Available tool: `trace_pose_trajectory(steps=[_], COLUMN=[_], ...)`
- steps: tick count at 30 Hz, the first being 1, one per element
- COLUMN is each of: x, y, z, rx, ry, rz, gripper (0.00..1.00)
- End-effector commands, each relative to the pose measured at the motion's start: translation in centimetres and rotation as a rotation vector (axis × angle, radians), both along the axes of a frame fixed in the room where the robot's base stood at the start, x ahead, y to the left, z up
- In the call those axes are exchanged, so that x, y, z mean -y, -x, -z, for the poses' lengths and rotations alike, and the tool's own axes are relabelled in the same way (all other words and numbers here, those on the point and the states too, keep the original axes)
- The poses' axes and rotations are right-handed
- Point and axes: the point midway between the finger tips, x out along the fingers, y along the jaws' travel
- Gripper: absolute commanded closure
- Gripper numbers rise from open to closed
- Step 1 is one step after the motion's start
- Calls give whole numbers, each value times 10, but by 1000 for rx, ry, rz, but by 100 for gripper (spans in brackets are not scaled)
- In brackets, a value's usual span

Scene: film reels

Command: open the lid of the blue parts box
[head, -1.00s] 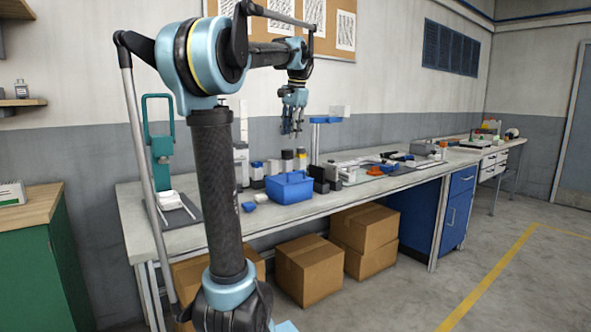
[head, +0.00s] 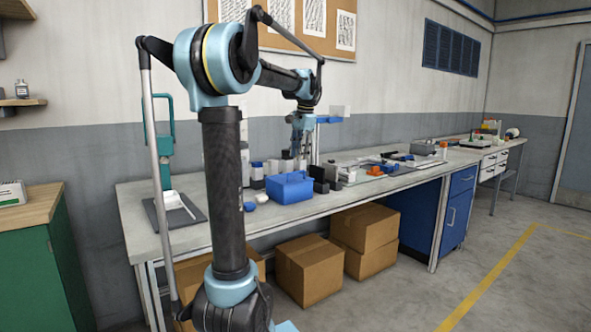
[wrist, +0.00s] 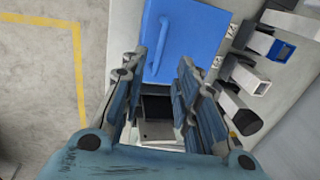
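The blue parts box (head: 291,190) stands on the workbench near its front edge. Its flat blue top (wrist: 195,35) fills the upper middle of the wrist view, and the lid looks closed. My gripper (head: 303,150) is above and just behind the box's right side in the head view. In the wrist view my gripper (wrist: 160,68) is open, with its two fingers apart and nothing held between them. The fingertips overlap the near edge of the blue top in the picture; I cannot tell whether they touch it.
Several bottles and dark blocks (head: 319,172) stand close behind and right of the box. A small blue piece (head: 261,198) lies left of it. The workbench (head: 345,195) has bare room at its front edge. Cardboard boxes (head: 307,270) sit underneath.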

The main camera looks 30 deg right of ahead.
Motion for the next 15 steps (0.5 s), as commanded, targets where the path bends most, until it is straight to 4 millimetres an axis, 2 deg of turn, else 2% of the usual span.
trace_pose_trajectory(steps=[7,15], x=[-1,-1], y=[-8,-12], z=[40,61], rx=[0,0], ry=[0,0], rz=[-1,-1], gripper=[71,71])
